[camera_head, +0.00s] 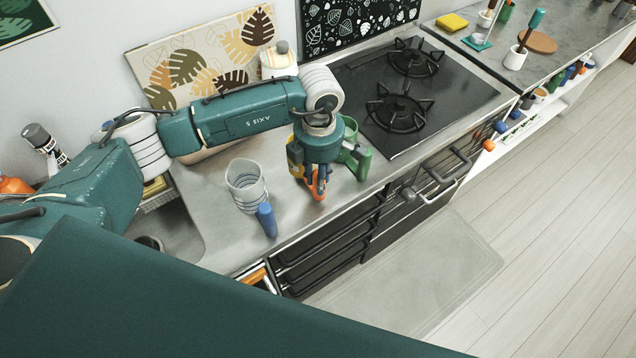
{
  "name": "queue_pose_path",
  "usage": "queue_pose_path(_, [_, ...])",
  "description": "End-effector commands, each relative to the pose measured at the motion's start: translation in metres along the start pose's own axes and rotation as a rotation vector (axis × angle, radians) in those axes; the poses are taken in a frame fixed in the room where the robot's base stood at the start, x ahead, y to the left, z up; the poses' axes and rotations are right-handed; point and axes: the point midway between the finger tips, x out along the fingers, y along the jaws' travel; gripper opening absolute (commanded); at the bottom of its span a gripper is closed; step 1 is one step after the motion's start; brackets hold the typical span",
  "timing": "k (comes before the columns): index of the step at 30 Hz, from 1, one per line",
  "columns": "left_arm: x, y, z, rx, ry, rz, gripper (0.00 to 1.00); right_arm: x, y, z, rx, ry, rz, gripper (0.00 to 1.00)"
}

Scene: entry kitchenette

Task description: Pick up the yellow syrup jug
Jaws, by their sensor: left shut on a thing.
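The yellow syrup jug (294,156) stands on the steel counter left of the stove, mostly hidden behind my left gripper. An orange part, which looks like its handle, shows low between the fingers. My left gripper (317,182) points down from above and is shut on the jug at this orange part. I cannot tell whether the jug's base touches the counter. My right gripper is not in view.
A green jug (354,150) stands close to the right of the gripper. A grey striped jug with a blue handle (266,219) stands to the left. A white canister (278,62) is behind. The black stove (440,100) lies to the right. Bare counter (215,170) shows at left.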

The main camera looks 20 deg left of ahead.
Motion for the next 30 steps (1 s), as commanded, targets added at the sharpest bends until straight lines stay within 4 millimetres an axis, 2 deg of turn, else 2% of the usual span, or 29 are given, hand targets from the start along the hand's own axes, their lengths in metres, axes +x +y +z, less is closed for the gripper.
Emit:
queue_pose_path(5, [-0.04,0.003,0.001,0.001,-0.006,0.01,0.0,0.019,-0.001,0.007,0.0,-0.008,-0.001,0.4])
queue_pose_path(12, [-0.109,0.002,0.001,0.001,-0.006,0.008,0.0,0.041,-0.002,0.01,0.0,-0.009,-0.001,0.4])
queue_pose_path(18, [-0.151,0.001,0.0,0.001,-0.003,0.006,0.0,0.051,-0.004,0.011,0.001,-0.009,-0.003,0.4])
queue_pose_path(24, [-0.172,0.001,0.0,-0.001,-0.001,0.003,0.0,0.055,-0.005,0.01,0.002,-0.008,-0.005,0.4])
queue_pose_path(30, [-0.176,0.0,0.0,0.0,-0.001,0.002,0.0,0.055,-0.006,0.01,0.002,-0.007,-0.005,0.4])
